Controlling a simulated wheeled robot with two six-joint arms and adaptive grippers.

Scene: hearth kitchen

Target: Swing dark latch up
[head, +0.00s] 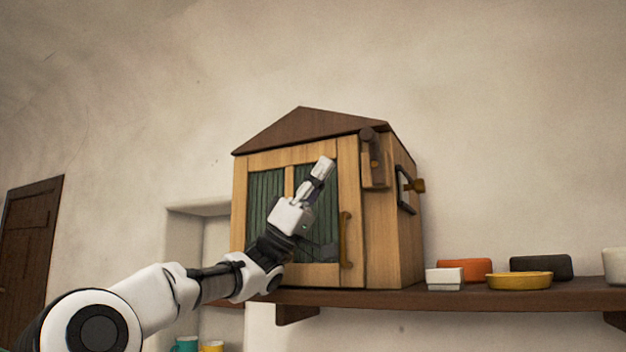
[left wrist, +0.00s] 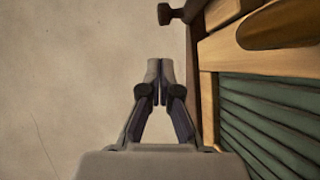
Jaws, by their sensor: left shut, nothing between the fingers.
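The dark latch (head: 371,150) is a short dark brown bar with a round knob at its upper end. It points down over a wooden block at the upper right of the cabinet front (head: 351,165). My left gripper (head: 324,168) is shut and empty, in front of the green-slatted door and left of the latch, apparently apart from it. In the left wrist view the closed fingertips (left wrist: 159,72) stand against bare wall, left of the cabinet's edge. A dark knob (left wrist: 170,14) shows beyond them; I cannot tell if it belongs to the latch. My right gripper is out of view.
A curved brass-brown door handle (head: 346,240) stands below the latch. A dark frame with a wooden knob (head: 418,186) sticks out from the cabinet's right side. The shelf (head: 450,297) holds several dishes, including an orange one (head: 464,269) and a yellow one (head: 519,281).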

